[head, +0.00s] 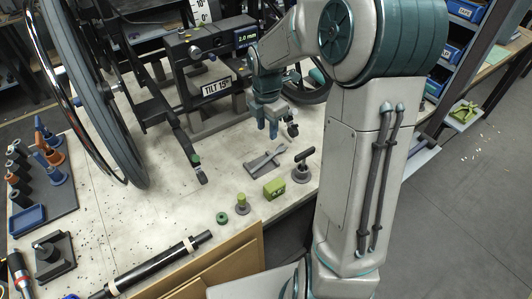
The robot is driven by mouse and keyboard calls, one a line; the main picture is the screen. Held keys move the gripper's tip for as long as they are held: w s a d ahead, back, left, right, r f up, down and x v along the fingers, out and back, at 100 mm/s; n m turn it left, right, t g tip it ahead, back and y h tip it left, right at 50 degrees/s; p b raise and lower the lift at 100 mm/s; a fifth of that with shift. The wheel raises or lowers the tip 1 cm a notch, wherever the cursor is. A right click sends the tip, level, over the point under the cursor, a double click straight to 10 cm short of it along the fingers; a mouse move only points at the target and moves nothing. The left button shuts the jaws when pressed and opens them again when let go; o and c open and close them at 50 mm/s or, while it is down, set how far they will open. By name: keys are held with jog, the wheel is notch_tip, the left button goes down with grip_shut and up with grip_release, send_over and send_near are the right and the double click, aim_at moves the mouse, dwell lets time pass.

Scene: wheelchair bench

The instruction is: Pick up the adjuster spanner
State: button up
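A grey metal tool (266,160) lies flat on the bench right of centre. It looks like the adjuster spanner, though its jaw shape is too small to make out. My gripper (267,131) points down above the bench, behind the tool in the picture and apart from it.
The wheelchair frame (205,75) and large wheel (95,110) rise behind and left. A black tube (155,262) lies along the front edge.

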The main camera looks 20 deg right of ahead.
jog(key=n, duration=0.1)
send_over(265, 161)
notch_tip(265, 161, down, 9)
jog(key=shift+s+d+r, duration=0.1)
jog(key=shift+s+d, duration=0.05)
jog(key=shift+w+f+p, duration=0.15)
jog(key=shift+f+p, duration=0.05)
jog(key=shift+f, duration=1.2)
jog(key=shift+w+f+p, duration=0.1)
jog(key=shift+f+p, duration=0.05)
jog(key=shift+f, duration=1.2)
grip_shut()
